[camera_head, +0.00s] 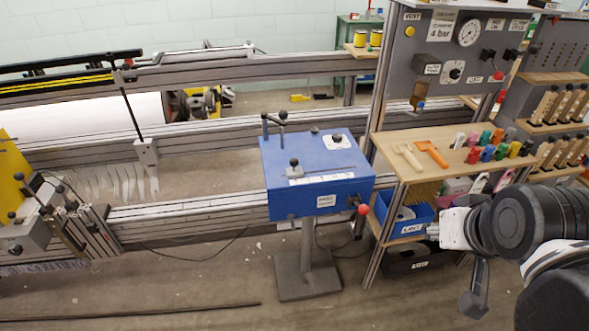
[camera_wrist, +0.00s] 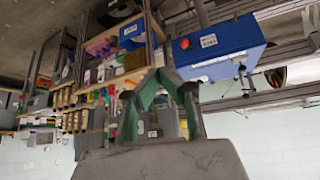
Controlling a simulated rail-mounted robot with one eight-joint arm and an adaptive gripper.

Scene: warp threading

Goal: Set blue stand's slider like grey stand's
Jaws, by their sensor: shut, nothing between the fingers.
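The blue stand (camera_head: 310,172) is a blue box on a grey pedestal, in the middle of the head view. On its top, a black slider knob (camera_head: 294,163) stands near the left end of a slot, behind a white scale strip (camera_head: 320,178). The blue stand also shows upside down in the wrist view (camera_wrist: 222,50), where the slider is hidden. I cannot identify a grey stand with a slider for certain. My gripper (camera_wrist: 158,74) is shut and empty in the wrist view, apart from the blue stand. In the head view, my arm is at the right.
A wooden shelf (camera_head: 447,151) with coloured tools stands right of the blue stand, below a grey gauge panel (camera_head: 460,50). Loom rails (camera_head: 190,212) run behind. Floor in front is mostly clear.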

